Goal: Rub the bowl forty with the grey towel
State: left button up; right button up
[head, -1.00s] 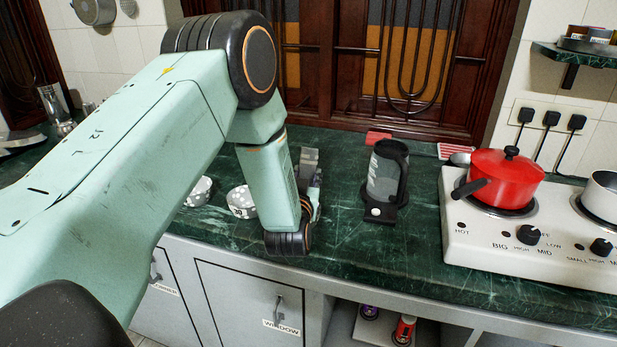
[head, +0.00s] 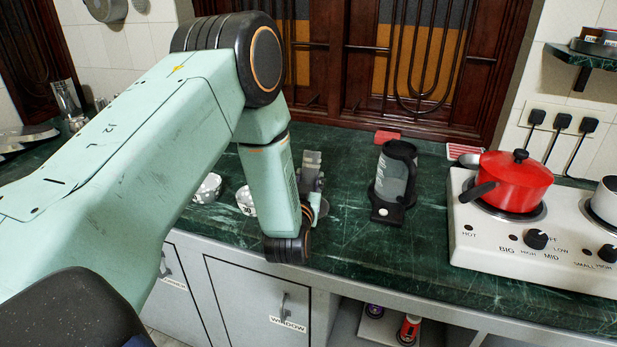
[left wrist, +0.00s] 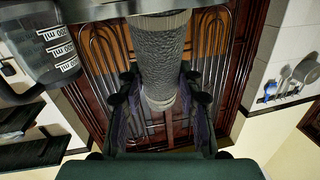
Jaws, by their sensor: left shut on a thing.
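In the left wrist view, my left gripper (left wrist: 160,98) is shut on the grey towel (left wrist: 160,50), a textured grey roll between its fingers. In the head view, the left gripper (head: 311,175) is over the counter, right of the bowls, partly hidden by my forearm. The towel cannot be told clearly there. Two small white patterned bowls stand on the counter left of the forearm: a left bowl (head: 207,187) and a bowl that seems marked 30 (head: 246,204), partly covered by my arm. No mark reading forty is legible. My right gripper is not in view.
A dark jug with a handle (head: 393,182) stands right of the left gripper. A white stove (head: 490,236) with a red pot (head: 513,177) is further right. The green counter (head: 350,235) is clear in front of the jug. A dark wooden window frame is behind.

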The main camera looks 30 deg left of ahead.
pick_arm(q)
jog(key=shift+d, duration=0.45)
jog(key=shift+d, duration=0.15)
jog(key=shift+w+d, duration=0.2)
jog(key=shift+d, duration=0.05)
jog(key=shift+w, duration=0.15)
